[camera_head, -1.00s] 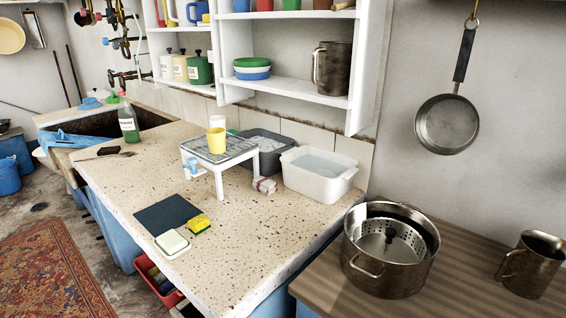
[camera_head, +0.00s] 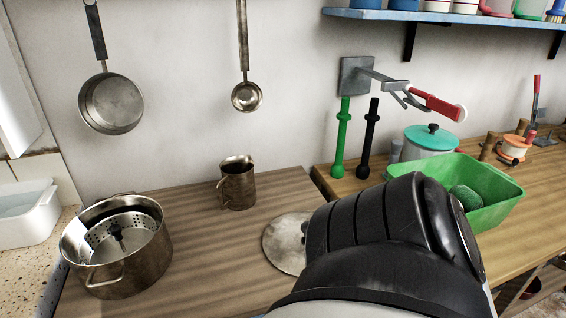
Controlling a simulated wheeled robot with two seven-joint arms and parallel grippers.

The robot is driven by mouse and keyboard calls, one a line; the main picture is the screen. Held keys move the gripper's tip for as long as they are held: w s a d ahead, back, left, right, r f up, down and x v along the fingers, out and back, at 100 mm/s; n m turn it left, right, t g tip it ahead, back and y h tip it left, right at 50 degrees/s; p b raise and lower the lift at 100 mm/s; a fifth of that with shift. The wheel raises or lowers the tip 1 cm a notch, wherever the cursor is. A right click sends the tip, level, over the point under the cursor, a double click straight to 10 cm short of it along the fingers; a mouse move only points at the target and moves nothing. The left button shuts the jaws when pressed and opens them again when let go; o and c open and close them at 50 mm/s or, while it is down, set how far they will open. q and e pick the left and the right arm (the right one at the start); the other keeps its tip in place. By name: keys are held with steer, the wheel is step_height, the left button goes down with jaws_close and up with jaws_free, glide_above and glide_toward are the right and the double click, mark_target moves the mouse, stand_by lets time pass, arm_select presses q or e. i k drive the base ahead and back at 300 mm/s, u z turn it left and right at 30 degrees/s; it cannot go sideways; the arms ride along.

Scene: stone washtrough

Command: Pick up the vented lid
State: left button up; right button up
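A perforated metal disc with a dark knob, which looks like the vented lid (camera_head: 131,238), sits inside a large steel pot (camera_head: 116,272) on the wooden counter at the left. The disc lies below the pot's rim, and part of it is hidden by the near wall. One of my arms, black and thick, fills the lower middle and right. Neither gripper shows, so I cannot see what they hold.
A metal mug (camera_head: 237,187) stands right of the pot. A flat grey disc (camera_head: 283,246) lies partly behind my arm. A green tub (camera_head: 496,201) and a teal-lidded pot (camera_head: 431,140) stand on the right-hand counter. Bare wood lies between pot and disc.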

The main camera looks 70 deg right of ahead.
mark_target(284, 239)
steer(key=u, duration=0.4)
steer(key=k, duration=1.05)
steer(key=z, duration=1)
steer(key=i, duration=0.55)
steer(key=z, duration=0.05)
